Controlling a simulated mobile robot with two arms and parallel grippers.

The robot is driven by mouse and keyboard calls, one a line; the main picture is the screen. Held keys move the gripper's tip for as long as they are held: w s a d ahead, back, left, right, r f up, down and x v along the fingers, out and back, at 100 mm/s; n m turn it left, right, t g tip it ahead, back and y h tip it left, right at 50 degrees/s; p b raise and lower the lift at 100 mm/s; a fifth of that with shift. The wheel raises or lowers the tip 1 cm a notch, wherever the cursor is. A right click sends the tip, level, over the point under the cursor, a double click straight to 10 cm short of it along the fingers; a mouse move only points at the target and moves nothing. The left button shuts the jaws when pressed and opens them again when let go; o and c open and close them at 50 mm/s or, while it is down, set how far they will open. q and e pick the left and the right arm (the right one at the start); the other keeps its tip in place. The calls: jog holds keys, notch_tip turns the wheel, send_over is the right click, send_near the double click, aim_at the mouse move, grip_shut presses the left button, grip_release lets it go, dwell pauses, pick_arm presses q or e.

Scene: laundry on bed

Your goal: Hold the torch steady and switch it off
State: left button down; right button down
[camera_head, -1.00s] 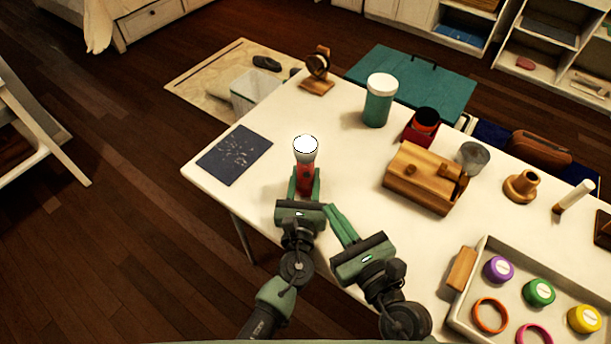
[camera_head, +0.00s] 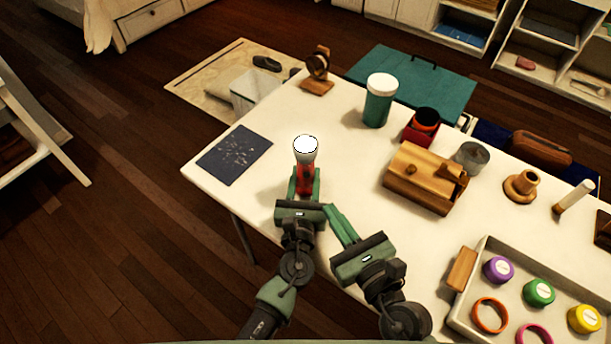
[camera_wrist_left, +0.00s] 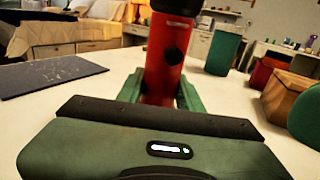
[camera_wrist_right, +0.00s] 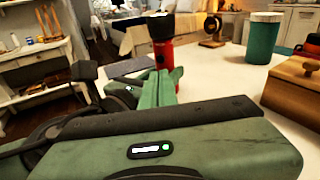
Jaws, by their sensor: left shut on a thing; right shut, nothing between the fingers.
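My left gripper (camera_head: 304,184) is shut around the lower body, one finger on each side. My right gripper (camera_head: 329,209) is shut and empty, its tips just right of and nearer than the left gripper. In the right wrist view its fingertips (camera_wrist_right: 168,77) appear close to the torch (camera_wrist_right: 161,48); I cannot tell whether they touch.
A dark blue mat (camera_head: 235,154) lies left of the torch. A green jar (camera_head: 379,101), a wooden box (camera_head: 422,181) and a red container (camera_head: 420,132) stand to the right. A tray (camera_head: 476,266) with coloured lids and rings is at the lower right. Table around the torch is clear.

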dwell(0.8)
jog(key=w+d+r+m+t+h, duration=0.2)
jog(key=w+d+r+m+h, duration=0.45)
jog(key=m, duration=0.55)
jog(key=w+d+r+m+t+h, duration=0.1)
jog(key=w+d+r+m+h, duration=0.4)
jog(key=d+r+m, duration=0.55)
jog(key=a+f+m+g+y, duration=0.4)
jog(key=a+f+m+g, duration=0.1)
jog(key=a+f+g, duration=0.15)
jog(key=s+a+f+n+g+y, duration=0.1)
jog(key=s+a+n+g+y, duration=0.2)
jog(key=s+a, duration=0.6)
jog(key=s+g+y, duration=0.2)
jog(key=g, duration=0.1)
jog(key=shift+s+a+f+n, duration=0.2)
jog(key=shift+s+a+n, duration=0.05)
jog(key=shift+a+n, duration=0.1)
